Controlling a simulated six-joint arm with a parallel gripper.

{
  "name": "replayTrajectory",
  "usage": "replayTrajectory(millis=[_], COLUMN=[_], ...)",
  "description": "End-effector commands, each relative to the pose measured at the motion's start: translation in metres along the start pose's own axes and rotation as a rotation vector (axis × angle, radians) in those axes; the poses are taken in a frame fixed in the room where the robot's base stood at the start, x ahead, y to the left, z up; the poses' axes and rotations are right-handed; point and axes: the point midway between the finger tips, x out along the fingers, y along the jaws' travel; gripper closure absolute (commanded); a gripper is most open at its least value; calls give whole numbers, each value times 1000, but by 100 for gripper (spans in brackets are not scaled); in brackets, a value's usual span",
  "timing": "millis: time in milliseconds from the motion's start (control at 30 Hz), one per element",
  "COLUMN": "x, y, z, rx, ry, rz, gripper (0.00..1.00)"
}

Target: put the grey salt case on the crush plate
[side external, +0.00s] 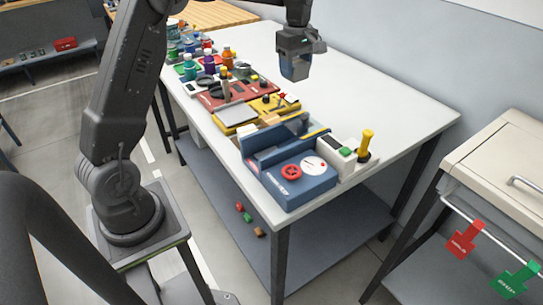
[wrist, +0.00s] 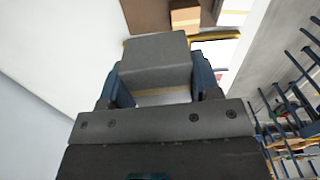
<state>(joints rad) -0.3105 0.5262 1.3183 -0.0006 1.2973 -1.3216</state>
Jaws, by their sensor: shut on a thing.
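My gripper (side external: 296,64) is raised above the back part of the white table. In the wrist view its two blue fingers (wrist: 160,86) are shut on the sides of the grey salt case (wrist: 155,58), a plain block. In the side view the case is hard to tell from the dark fingers. I cannot tell for sure which surface is the crush plate. A blue press-like device (side external: 297,172) with a red handwheel and a round dial stands at the table's front corner.
The right half of the tabletop (side external: 385,95) is clear. A beige cabinet (side external: 500,160) stands to the right.

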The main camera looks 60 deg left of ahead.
Motion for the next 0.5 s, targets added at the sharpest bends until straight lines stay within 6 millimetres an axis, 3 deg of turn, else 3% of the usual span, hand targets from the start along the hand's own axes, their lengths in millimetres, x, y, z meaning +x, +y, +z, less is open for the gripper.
replayTrajectory(millis=[300, 500], x=[0, 7], y=[-79, -120], z=[49, 67], rx=[42, 58], ry=[0, -1], rz=[3, 2], gripper=[69, 69])
